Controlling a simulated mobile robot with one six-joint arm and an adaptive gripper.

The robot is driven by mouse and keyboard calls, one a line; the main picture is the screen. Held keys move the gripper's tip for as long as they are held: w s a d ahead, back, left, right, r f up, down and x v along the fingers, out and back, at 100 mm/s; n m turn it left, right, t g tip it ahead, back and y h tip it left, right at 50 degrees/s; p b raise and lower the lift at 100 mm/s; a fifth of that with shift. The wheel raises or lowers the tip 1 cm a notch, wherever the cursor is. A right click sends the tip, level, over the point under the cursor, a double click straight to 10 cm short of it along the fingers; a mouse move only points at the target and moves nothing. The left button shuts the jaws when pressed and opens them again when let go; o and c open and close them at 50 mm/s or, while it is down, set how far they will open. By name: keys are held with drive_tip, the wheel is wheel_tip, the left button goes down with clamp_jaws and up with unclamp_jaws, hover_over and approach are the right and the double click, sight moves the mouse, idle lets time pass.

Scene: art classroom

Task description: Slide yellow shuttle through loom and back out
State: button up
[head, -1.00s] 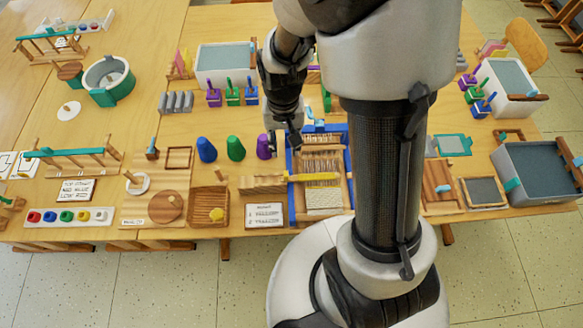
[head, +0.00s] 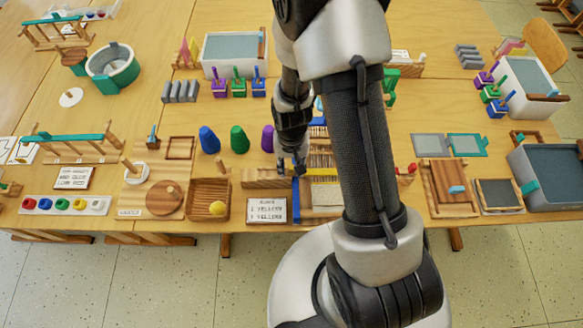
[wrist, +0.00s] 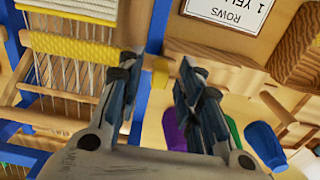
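The loom (head: 320,148) stands near the front edge of the table, partly behind my arm. The wrist view shows its warp threads (wrist: 72,78) and a bright yellow woven strip (wrist: 72,8). My gripper (head: 291,170) is low at the loom's left side; in the wrist view its fingers (wrist: 159,66) are apart. A small yellow end, apparently of the yellow shuttle (wrist: 160,73), shows in the gap between the fingertips, by the loom's edge. Its hold is not closed. A paler bar crosses the threads in line with it; I cannot tell whether it is the same shuttle.
A wooden block (head: 262,178) lies left of the loom, with a lettered card (head: 267,210) in front. Blue (head: 209,140), green (head: 239,139) and purple (head: 267,138) cones stand behind. A wooden tray (head: 209,189) holds a yellow piece. A brown board (head: 446,186) lies right.

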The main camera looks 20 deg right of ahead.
drive_tip(key=shift+f, duration=0.35)
drive_tip(key=shift+c, duration=0.3)
clamp_jaws()
